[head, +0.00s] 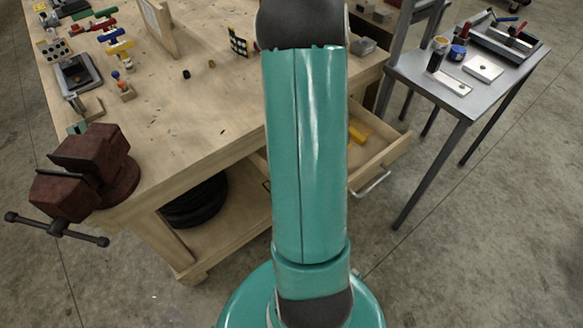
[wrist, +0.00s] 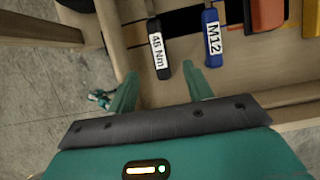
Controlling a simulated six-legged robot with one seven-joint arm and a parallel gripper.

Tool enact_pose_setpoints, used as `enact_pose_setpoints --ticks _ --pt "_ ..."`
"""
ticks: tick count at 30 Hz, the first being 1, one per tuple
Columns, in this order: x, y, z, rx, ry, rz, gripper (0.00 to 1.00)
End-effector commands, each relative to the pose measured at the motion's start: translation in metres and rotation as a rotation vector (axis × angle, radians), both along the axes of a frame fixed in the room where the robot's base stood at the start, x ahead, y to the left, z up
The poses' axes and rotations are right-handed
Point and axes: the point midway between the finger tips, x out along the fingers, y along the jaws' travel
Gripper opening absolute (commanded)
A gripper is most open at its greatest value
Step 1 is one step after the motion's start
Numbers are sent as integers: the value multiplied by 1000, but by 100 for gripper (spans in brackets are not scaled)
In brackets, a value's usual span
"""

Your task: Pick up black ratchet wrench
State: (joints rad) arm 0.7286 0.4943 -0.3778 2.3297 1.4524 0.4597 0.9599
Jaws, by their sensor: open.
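In the wrist view a black handle with a white "46 Nm" label (wrist: 158,48) lies in a wooden drawer; it looks like the black ratchet wrench, but its head is out of frame. My gripper (wrist: 160,71) is open, with its two teal fingers apart. The black handle's end shows between the fingertips, with no visible contact; the height gap cannot be told. A blue handle labelled "M12" (wrist: 212,42) lies just right of the right finger. In the head view my arm hides the gripper and the wrench.
The open drawer (head: 385,158) sticks out of the wooden workbench (head: 200,110), with a yellow item (head: 357,135) inside. An orange and black object (wrist: 266,16) lies right of the blue handle. A red vise (head: 88,170) is at the bench corner. A grey metal table (head: 440,92) stands at right.

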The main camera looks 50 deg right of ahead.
Motion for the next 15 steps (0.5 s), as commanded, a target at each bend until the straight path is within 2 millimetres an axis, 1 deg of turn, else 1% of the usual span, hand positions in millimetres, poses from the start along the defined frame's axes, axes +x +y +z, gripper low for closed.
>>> enact_pose_setpoints --ticks 1,7,9,15 --pt "3 0 -9 3 2 1 51" --pt "16 -2 -38 2 2 6 51" --pt "19 -3 -45 2 1 7 51" --pt "24 -3 -55 1 0 9 51"
